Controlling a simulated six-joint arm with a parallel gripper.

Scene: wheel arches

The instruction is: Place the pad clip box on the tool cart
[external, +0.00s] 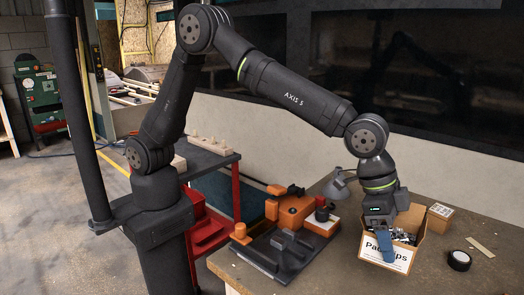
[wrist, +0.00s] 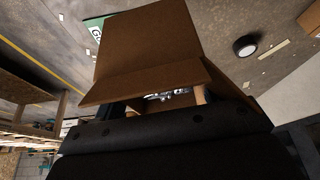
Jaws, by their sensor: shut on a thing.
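The pad clip box (external: 400,256) is an open brown cardboard box with a white label and metal clips inside. It is upright over the right part of the workbench (external: 340,272); I cannot tell whether it touches the bench. My gripper (external: 384,240) points down and is shut on the box's near wall. In the wrist view the box's brown flap (wrist: 150,45) fills the upper middle, with shiny clips (wrist: 170,95) below it; the fingertips are hidden. The tool cart (external: 222,151), red with a dark top, stands left of the bench, partly behind my arm.
Several pale blocks (external: 208,143) stand along the cart's back edge. An orange and black fixture (external: 292,212) and a grey lamp (external: 338,187) are left of the box. A smaller carton (external: 440,216) and a black tape roll (external: 459,260) are right of it.

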